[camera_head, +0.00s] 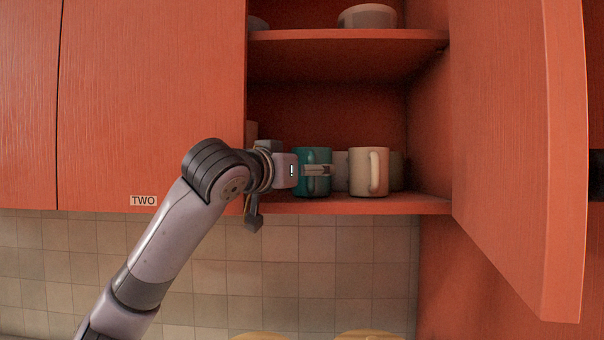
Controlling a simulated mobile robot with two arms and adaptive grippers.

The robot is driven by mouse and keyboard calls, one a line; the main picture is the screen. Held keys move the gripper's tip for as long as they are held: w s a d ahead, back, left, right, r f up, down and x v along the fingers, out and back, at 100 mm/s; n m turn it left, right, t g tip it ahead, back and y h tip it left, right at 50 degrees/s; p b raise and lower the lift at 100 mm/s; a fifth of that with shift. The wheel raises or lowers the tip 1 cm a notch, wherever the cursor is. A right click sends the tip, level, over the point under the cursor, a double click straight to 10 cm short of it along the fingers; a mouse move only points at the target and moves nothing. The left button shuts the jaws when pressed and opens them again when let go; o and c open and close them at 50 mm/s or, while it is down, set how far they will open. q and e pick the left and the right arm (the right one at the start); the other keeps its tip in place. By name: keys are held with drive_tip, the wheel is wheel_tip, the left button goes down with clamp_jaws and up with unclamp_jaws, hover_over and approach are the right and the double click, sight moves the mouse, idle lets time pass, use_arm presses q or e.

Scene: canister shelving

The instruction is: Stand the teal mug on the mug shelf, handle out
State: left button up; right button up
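The teal mug (323,156) is upright at the front of the lower cupboard shelf (350,206), its base at about the same level as the cream mug's. My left gripper (318,170) reaches in from the left, its fingers close together across the mug's front side at mid-height. They look shut on the mug's handle side, and they hide most of the handle. Whether the base touches the shelf is hard to tell. My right gripper is not in view.
A cream mug (360,172) stands just right of the teal mug, handle toward me. Paler mugs (341,171) stand behind. The open cupboard door (510,130) bounds the right side. Bowls (368,16) sit on the upper shelf (350,36). A closed door labelled TWO (143,200) is at left.

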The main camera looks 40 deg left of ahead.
use_arm(q)
wheel_tip(320, 180, up, 9)
drive_tip(key=shift+d+f, duration=0.1)
drive_tip(key=shift+f, duration=0.05)
drive_tip(key=shift+r, duration=0.4)
